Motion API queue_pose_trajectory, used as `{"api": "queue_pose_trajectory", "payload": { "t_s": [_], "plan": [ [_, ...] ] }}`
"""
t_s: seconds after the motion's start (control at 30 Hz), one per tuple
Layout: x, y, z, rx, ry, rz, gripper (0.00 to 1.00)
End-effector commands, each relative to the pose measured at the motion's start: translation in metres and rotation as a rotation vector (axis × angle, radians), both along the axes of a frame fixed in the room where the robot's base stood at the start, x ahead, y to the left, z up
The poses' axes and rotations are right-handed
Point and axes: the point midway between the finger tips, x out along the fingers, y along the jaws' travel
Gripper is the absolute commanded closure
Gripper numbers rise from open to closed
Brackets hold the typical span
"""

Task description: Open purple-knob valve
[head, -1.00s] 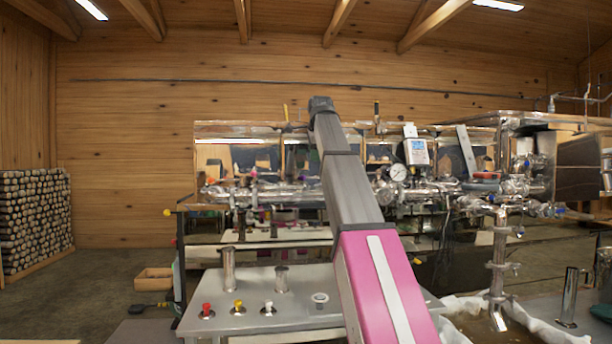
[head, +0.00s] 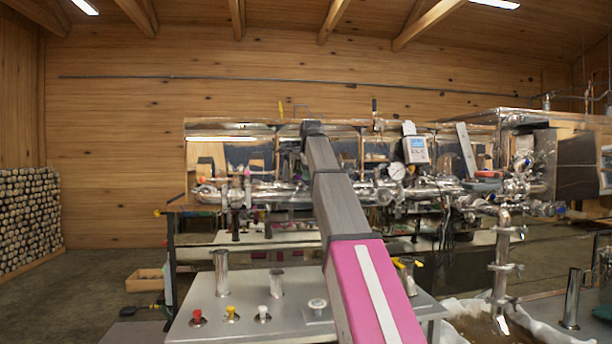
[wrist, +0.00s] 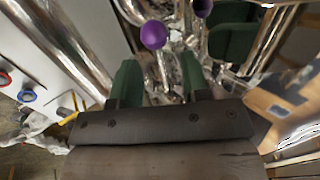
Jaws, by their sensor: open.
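In the wrist view a round purple knob (wrist: 153,35) stands ahead of my gripper (wrist: 159,76), among shiny metal pipes. My gripper has two green fingers spread apart with nothing between them. The knob shows beyond the fingertips, slightly left of the middle of the gap, and looks apart from both. My fingers are not visible there.
The evaporator pipework (head: 410,187) with a gauge (head: 396,171) runs across the middle. A grey panel (head: 245,310) with red, yellow and white knobs stands in front. Floor is open at the left.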

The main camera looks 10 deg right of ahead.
Motion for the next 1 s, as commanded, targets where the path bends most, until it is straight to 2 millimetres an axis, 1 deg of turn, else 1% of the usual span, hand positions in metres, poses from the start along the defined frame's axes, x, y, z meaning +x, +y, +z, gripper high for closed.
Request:
{"api": "queue_pose_trajectory", "payload": {
  "t_s": [0.03,0.17,0.47,0.5,0.6,0.87,1.0],
  "plan": [
    [0.0027,0.0001,-0.0043,0.000,0.001,0.000,0.58],
    [0.0067,0.0000,-0.0100,0.000,0.000,0.000,0.58],
    [0.0073,0.0000,-0.0110,0.000,-0.001,0.000,0.58],
    [0.0073,0.0000,-0.0110,0.000,0.000,0.000,0.71],
    [0.0073,0.0001,-0.0109,0.000,0.000,0.000,1.00],
    [0.0072,0.0012,-0.0107,0.004,0.000,0.003,1.00],
    [0.0068,-0.0041,-0.0106,0.005,-0.001,0.005,1.00]
  ]
}}
